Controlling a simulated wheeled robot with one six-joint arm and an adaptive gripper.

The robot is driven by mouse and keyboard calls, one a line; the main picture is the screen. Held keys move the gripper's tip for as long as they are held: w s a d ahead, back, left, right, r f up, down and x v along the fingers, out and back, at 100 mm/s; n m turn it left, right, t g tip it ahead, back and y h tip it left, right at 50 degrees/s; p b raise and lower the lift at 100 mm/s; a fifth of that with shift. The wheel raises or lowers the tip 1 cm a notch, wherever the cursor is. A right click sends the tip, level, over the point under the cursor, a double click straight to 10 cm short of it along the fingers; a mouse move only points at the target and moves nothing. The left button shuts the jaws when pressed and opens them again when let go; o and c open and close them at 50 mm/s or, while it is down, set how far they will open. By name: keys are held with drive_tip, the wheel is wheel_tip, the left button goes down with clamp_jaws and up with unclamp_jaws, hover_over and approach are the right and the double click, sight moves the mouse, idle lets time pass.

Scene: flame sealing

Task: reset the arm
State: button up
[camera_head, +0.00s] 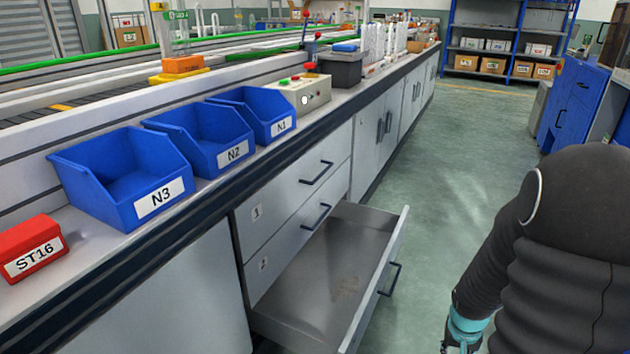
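My arm shows at the lower right of the head view, as a dark grey ribbed sleeve with a teal band near its lower end. The arm hangs over the aisle floor, to the right of the open drawer and apart from it. My gripper is not visible; the arm runs out at the bottom edge of the picture.
An open, seemingly empty bottom drawer (346,285) juts into the aisle. Blue bins N3 (100,200), N2 (196,157) and N1 (250,129), a red ST16 block (20,238) and a button box (289,95) stand on the counter. The green floor (455,170) is clear.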

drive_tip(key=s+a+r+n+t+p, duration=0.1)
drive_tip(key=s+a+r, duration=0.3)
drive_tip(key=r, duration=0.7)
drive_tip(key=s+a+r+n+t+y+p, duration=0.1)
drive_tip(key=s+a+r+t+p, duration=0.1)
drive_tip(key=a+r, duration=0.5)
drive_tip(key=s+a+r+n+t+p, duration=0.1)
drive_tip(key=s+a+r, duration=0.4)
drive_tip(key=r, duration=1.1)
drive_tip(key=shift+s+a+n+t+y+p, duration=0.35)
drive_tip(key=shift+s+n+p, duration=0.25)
drive_tip(key=shift+p, duration=0.6)
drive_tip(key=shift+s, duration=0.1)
